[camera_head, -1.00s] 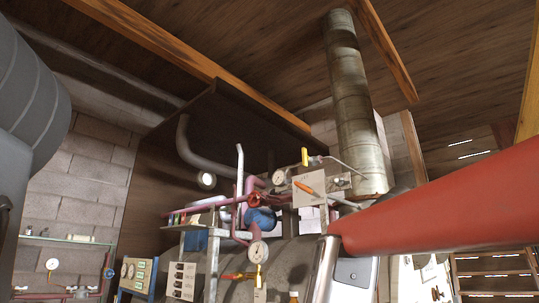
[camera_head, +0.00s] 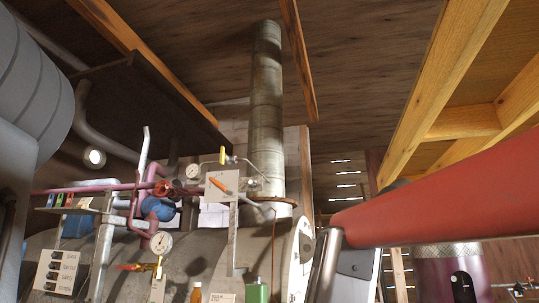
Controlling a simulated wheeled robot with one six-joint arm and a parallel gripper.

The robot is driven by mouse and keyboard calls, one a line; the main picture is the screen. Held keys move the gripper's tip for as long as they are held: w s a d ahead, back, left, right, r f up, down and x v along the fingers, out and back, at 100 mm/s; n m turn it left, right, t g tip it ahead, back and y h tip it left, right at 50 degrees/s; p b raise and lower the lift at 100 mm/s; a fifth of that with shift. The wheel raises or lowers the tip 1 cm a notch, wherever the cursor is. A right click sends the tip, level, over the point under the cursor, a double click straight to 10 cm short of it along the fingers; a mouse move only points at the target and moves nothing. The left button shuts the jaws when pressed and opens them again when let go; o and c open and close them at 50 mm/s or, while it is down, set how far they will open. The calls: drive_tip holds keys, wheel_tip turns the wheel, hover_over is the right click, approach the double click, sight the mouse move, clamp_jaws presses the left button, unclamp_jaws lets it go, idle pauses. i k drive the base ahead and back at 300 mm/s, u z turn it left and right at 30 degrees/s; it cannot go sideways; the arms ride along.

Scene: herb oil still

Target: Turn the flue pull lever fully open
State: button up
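A tall grey metal flue pipe (camera_head: 266,110) rises from behind the still. In front of its base is a pale plate (camera_head: 221,194) on a post, with a short orange handle (camera_head: 219,185) slanting across it. A yellow upright handle (camera_head: 222,156) stands just above, and a thin metal rod (camera_head: 245,165) runs from near it toward the flue. I cannot tell for certain which of these handles is the flue pull lever, or its exact setting. My red arm link crosses the right side. My gripper is not in view.
Pink pipes, a red valve wheel (camera_head: 163,188), a blue pump-like body (camera_head: 158,208) and dial gauges (camera_head: 160,243) crowd the left of the plate. A labelled switch panel (camera_head: 61,272) is at lower left. A green bottle (camera_head: 256,293) stands below. Wooden beams (camera_head: 440,80) fill the upper right.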

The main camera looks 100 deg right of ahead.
sight(222, 157)
drive_tip(key=z, duration=3)
drive_tip(key=i, duration=0.15)
drive_tip(key=z, duration=0.05)
